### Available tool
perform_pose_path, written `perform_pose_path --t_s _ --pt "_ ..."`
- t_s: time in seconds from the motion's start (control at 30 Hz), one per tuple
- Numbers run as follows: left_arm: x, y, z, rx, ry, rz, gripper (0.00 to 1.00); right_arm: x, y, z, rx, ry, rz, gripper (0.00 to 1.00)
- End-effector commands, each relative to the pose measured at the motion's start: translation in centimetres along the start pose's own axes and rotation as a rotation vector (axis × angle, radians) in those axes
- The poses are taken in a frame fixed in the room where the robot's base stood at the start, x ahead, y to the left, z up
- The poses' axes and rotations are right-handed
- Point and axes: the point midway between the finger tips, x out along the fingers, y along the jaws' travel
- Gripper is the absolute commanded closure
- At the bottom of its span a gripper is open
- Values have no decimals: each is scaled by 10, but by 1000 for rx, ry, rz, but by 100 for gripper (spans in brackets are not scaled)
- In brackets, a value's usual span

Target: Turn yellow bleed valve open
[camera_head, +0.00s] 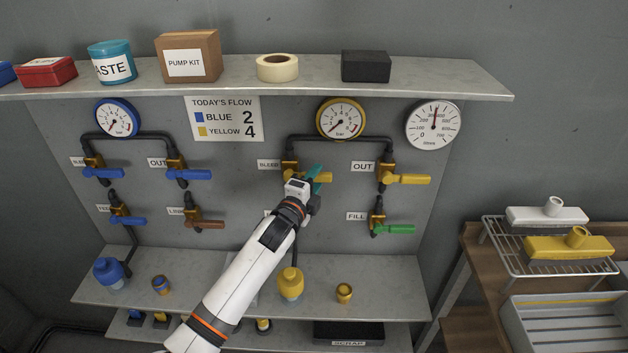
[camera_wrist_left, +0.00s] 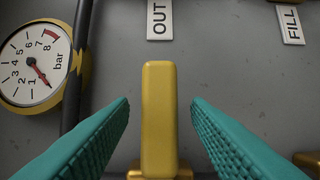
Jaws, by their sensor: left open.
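In the left wrist view the teal fingers are apart, one on each side of the yellow handle (camera_wrist_left: 159,120). Gaps show between the handle and both fingers, so it is not gripped. My right gripper is not in view.
The yellow OUT valve (camera_head: 407,179) and the green-handled FILL valve (camera_head: 396,229) are to the right. A black pipe (camera_head: 325,137) runs above. A shelf (camera_head: 440,83) with boxes and tape overhangs the panel.

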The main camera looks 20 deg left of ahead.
Motion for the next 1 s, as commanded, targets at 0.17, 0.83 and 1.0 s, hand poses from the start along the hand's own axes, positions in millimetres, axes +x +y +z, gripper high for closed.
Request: perform_pose_path --t_s 0.17,0.83,1.0 --pt "0 0 0 0 0 0 79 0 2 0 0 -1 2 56" --pt "0 4 0 -91 2 36 100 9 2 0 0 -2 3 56" --pt "-1 10 -2 -206 1 84 100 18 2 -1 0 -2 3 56"
